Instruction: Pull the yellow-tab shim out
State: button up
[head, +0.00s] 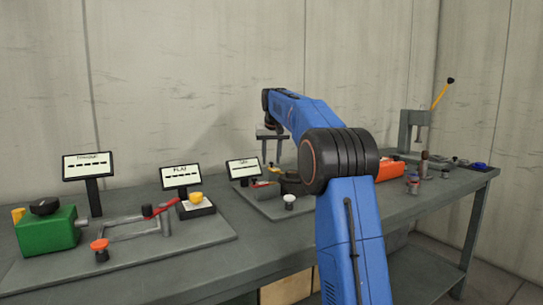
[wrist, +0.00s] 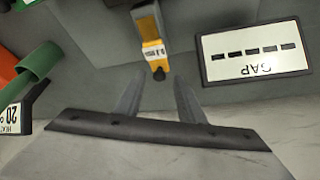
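The yellow-tab shim (wrist: 153,48) shows in the wrist view at the top centre, with a white label on its yellow tab and a dark knob at its near end. My gripper (wrist: 158,82) is open and empty, its two grey fingers apart on either side of the line of the tab. The tab's knob appears between or just beyond the fingertips; I cannot tell the height difference. In the head view my gripper (head: 271,163) points down over the station beside the GAP display, and I cannot make out the shim there.
The GAP display (wrist: 254,53) stands close right of the tab in the wrist view. A green cylinder (wrist: 40,61) is at the left. In the head view, a green block (head: 47,231) with a screw frame is left, and a lever press (head: 413,132) is right.

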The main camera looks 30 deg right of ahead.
jog(key=v, duration=1.7)
jog(key=shift+r, duration=0.2)
